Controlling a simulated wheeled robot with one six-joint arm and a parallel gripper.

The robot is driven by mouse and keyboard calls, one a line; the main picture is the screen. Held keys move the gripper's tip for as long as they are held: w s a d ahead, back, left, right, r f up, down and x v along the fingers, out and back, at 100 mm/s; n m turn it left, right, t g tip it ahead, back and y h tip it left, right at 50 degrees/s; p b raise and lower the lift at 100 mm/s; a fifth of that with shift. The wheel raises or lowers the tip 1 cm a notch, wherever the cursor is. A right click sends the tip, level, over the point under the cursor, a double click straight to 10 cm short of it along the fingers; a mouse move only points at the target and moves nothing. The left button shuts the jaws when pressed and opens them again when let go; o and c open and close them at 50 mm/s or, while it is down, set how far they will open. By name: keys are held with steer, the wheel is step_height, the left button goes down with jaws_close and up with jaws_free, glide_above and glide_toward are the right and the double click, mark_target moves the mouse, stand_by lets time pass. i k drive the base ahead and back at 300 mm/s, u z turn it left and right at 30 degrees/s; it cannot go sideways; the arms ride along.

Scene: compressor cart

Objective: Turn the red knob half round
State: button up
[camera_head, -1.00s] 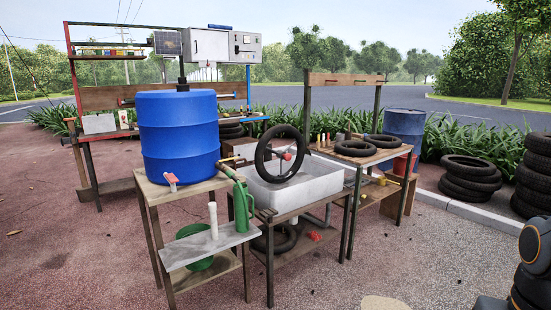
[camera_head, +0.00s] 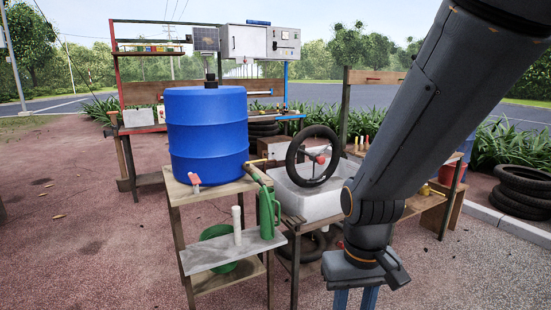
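A small red knob-like part (camera_head: 320,158) shows at the hub of the black wheel (camera_head: 300,160) over the grey basin. Another red piece, a tap handle (camera_head: 194,180), sits low on the front of the blue barrel (camera_head: 207,130). I cannot tell which of these is the task's knob. My gripper (camera_head: 355,299) points down at the bottom edge, right of and nearer than the basin. Its two blue fingers stand apart with ground showing between them. Their tips are cut off by the frame. It touches neither red part.
My arm covers much of the right side. A green watering can (camera_head: 268,213) stands on the low shelf (camera_head: 215,257) in front of the barrel. The grey basin (camera_head: 318,205) stands behind my gripper. Stacked tyres (camera_head: 522,190) are at the right. Paving at left is clear.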

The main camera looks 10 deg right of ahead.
mark_target(321, 160)
steer(key=u, duration=0.1)
steer(key=i, duration=1.6)
steer(key=z, duration=0.6)
